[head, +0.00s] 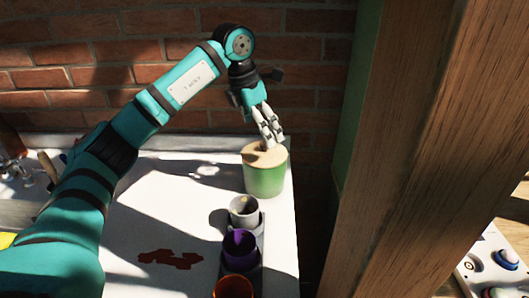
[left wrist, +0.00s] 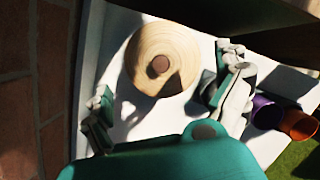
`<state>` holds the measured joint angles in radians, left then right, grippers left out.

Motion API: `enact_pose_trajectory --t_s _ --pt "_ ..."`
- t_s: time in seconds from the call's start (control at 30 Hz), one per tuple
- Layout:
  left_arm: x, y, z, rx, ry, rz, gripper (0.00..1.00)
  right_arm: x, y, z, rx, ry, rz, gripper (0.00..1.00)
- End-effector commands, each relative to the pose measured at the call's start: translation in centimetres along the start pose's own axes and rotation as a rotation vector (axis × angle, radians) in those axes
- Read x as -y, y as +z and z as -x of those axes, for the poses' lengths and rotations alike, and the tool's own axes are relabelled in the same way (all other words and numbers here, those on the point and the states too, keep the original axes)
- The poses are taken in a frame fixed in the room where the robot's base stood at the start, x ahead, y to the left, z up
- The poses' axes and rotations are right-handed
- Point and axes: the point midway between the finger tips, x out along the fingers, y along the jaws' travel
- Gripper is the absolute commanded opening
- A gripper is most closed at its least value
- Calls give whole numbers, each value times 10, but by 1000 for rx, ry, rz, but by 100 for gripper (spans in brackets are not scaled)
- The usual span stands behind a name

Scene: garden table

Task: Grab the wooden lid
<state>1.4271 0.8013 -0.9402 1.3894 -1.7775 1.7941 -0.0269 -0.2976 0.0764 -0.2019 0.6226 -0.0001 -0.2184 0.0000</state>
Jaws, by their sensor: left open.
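The wooden lid (head: 262,155) sits on top of a green pot (head: 264,180) near the far right corner of the white table. In the left wrist view the lid (left wrist: 180,78) is round, pale wood with a darker knob (left wrist: 160,65) near its middle. My left gripper (head: 270,132) is just above the lid in the head view. The lid's knob is hidden behind the gripper in the head view. My right gripper is not in view.
A white cup (head: 243,208), a purple cup (head: 240,248) and an orange cup (head: 233,288) stand in a row in front of the pot. A wooden post (head: 430,130) rises at the right. A brick wall (head: 60,75) is behind the table (head: 150,215).

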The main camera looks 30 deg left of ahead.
Motion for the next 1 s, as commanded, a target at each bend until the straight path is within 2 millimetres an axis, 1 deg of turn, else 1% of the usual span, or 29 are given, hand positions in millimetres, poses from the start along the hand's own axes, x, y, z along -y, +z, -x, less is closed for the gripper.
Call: enact_pose_trajectory --t_s 0.13,0.3,0.4,0.5,0.67,0.7,1.0 --pt "0 -1 -11 -4 0 0 100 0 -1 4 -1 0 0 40" --pt "0 -1 -38 -4 -1 -1 100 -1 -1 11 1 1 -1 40" --pt "0 -1 -49 -2 0 -1 100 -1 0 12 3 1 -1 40" --pt "0 -1 -53 -1 0 -1 100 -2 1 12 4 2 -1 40" --pt "0 -1 -54 0 0 -1 100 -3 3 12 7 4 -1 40" --pt "0 -1 -54 0 0 -1 99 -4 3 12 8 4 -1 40" --pt "0 -1 -53 0 1 -1 59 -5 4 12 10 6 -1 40"
